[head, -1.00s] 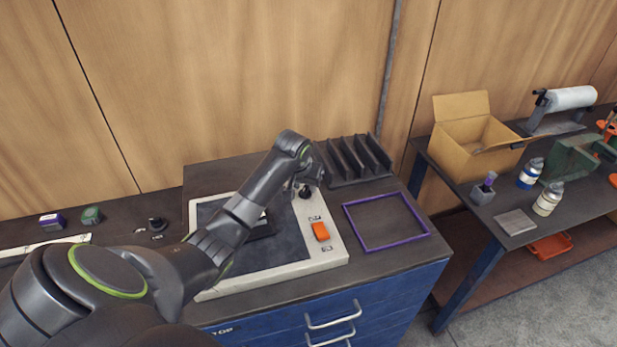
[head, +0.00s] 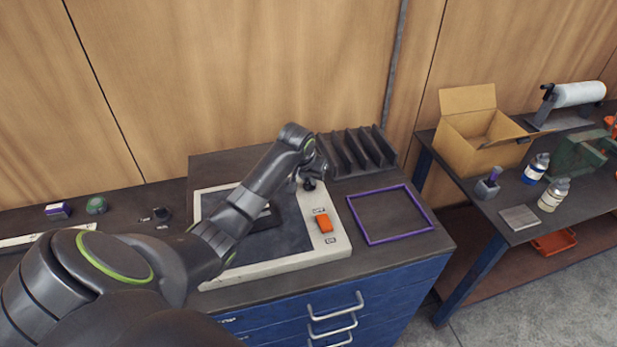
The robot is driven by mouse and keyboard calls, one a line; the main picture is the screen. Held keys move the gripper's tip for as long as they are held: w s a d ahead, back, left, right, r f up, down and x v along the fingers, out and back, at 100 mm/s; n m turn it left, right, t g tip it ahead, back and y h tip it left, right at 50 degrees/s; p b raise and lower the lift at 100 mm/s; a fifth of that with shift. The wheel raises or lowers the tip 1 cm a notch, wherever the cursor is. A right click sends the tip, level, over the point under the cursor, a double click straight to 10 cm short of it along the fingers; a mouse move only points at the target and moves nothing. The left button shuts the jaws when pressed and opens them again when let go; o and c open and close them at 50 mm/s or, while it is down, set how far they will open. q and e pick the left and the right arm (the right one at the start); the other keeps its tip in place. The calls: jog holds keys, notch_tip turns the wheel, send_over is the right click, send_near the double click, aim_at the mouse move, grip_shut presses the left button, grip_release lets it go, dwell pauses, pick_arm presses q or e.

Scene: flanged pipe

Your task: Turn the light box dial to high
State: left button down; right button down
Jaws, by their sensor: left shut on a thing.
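The light box (head: 290,262) lies on the bench, with a pale frame and a dark panel. Its small black dial (head: 309,185) is at the upper right of the frame. My left gripper (head: 308,179) reaches down over the dial from behind and is shut on it; the wrist partly hides the fingers. An orange rocker switch (head: 324,222) with small labels sits in front of the dial on the same frame edge. The dial's pointer and setting are too small to read. My left arm covers much of the panel. My right gripper is not in view.
A black slotted rack (head: 357,153) stands just right of the gripper. A purple square frame (head: 391,213) lies on the bench right of the light box. A dark object (head: 268,217) lies on the panel beneath my arm. A side table holds an open cardboard box (head: 478,140) and bottles.

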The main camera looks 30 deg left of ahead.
pick_arm(q)
jog(key=m+h, duration=0.1)
jog(key=m, duration=0.1)
jog(key=m+h, duration=0.1)
jog(key=m, duration=0.2)
jog(key=shift+a, duration=0.2)
jog(key=m+h, duration=0.1)
jog(key=m, duration=0.2)
jog(key=shift+w+a+m+b, duration=0.1)
jog(key=shift+m+b, duration=0.2)
jog(key=shift+m, duration=0.1)
jog(key=m+g+h+b, duration=0.1)
jog(key=m, duration=0.2)
jog(key=shift+w+a+f+m+b, duration=0.1)
jog(key=shift+m+b, duration=0.2)
jog(key=shift+b, duration=0.05)
jog(key=shift+m+g+h+b, duration=0.4)
jog(key=shift+m+b, duration=0.3)
jog(key=shift+m, duration=0.35)
jog(key=shift+m+g+h+b, duration=0.35)
jog(key=shift+m+b, duration=0.3)
jog(key=shift+m, duration=0.4)
jog(key=c, duration=1.4)
grip_release()
jog(key=shift+w, duration=0.1)
jog(key=shift+c, duration=0.2)
